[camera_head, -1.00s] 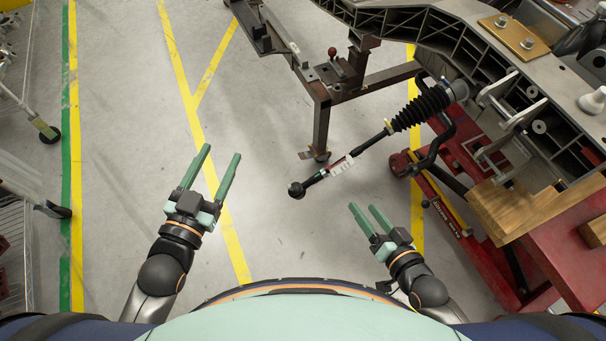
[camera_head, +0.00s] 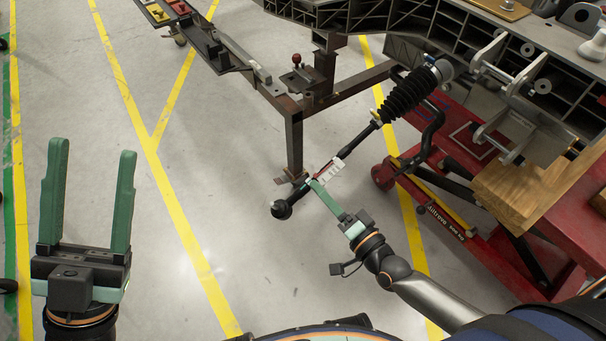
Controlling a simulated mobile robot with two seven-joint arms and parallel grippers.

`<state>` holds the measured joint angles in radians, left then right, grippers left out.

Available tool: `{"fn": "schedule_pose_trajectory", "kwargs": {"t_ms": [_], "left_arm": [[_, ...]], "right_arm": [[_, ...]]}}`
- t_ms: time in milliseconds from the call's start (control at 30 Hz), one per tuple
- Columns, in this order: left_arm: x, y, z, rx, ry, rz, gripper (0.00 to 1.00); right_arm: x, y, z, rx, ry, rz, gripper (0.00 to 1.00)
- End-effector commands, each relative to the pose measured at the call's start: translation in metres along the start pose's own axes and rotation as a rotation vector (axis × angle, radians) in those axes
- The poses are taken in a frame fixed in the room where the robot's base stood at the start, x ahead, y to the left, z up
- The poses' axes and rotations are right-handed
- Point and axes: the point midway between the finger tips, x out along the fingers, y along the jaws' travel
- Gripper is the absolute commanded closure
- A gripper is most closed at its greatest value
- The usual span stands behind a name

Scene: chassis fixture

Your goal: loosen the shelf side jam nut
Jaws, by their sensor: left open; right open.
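A dark tie rod (camera_head: 349,150) slants down-left from a black ribbed boot (camera_head: 408,94) to a black ball-joint end (camera_head: 281,209). A pale blocky piece (camera_head: 331,172) sits on the rod's lower part, with a thin red mark beside it. I cannot make out the jam nut as a separate shape. My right gripper (camera_head: 313,183) is open, its green fingers overlapping in this view. Their tips are at the rod just below the pale piece; I cannot tell if they touch. My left gripper (camera_head: 92,150) is open and empty, far left of the rod, fingers pointing up the picture.
The grey chassis frame (camera_head: 455,40) fills the upper right. A red wheeled lift (camera_head: 450,225) and a wooden block (camera_head: 530,185) stand below it. A brown steel stand (camera_head: 294,140) is just behind the rod. The floor between my grippers is clear.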

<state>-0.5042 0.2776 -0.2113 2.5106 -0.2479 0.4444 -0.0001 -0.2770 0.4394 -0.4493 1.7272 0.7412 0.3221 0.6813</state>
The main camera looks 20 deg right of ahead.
Motion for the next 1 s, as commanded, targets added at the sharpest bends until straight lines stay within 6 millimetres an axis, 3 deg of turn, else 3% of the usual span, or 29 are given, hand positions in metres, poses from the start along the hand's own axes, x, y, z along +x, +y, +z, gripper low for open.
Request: {"fn": "schedule_pose_trajectory", "kwargs": {"t_ms": [200,400,800,1000], "left_arm": [[-0.008,0.005,0.008,-0.016,-0.004,0.001,0.40],[-0.011,0.006,0.011,-0.025,-0.006,0.001,0.40],[-0.011,0.007,0.012,-0.028,-0.007,0.001,0.40],[-0.011,0.007,0.011,-0.028,-0.007,0.001,0.40]], "right_arm": [[0.045,0.001,0.000,-0.001,0.002,-0.002,0.39],[0.069,0.001,0.000,-0.001,0.001,-0.001,0.39],[0.075,0.000,0.000,-0.002,-0.001,0.001,0.40],[0.074,0.000,0.000,-0.002,-0.001,0.001,0.62]]}}
